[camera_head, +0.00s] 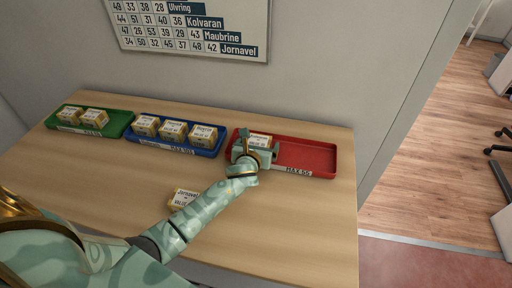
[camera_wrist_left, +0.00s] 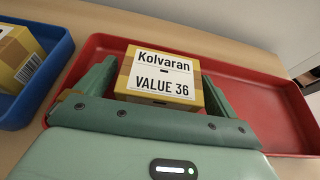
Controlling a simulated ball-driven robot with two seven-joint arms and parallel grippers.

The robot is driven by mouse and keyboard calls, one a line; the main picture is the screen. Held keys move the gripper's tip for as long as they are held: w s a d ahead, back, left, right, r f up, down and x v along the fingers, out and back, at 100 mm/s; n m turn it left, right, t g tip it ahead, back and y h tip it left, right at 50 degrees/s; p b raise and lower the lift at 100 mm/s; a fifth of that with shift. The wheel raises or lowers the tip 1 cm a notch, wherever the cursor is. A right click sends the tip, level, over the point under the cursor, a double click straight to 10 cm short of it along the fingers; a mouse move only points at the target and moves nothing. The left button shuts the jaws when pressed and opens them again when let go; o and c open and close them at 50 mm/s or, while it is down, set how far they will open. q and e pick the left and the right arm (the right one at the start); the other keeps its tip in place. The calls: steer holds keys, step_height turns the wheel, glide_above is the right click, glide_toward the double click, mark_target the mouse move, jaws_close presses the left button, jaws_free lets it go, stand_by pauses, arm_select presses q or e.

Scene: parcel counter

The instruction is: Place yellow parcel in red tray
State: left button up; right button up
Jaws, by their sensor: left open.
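A yellow parcel (camera_head: 259,140) with a white label sits in the left part of the red tray (camera_head: 308,155). In the left wrist view the parcel (camera_wrist_left: 160,78) reads "Kolvaran VALUE 36", and the red tray (camera_wrist_left: 265,105) spreads around it. My left gripper (camera_head: 256,150) is over the left end of the tray. In the wrist view its open fingers (camera_wrist_left: 158,85) stand on either side of the parcel. Another yellow parcel (camera_head: 182,198), labelled "Jornavel", lies on the table in front of the trays, partly hidden by my left arm. My right gripper is not in view.
A blue tray (camera_head: 176,149) with three parcels stands left of the red tray. A green tray (camera_head: 112,129) with two parcels is further left. The right part of the red tray is empty. A wall chart (camera_head: 190,28) lists names and numbers.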

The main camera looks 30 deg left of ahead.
arm_select(q)
steer(key=p+v, duration=0.2)
steer(key=v, duration=0.2)
steer(key=p+v, duration=0.2)
steer(key=v, duration=0.5)
steer(key=shift+r, duration=0.15)
steer(key=shift+s+d+r, duration=0.15)
steer(key=shift+s+r, duration=0.05)
steer(key=shift+s, duration=0.3)
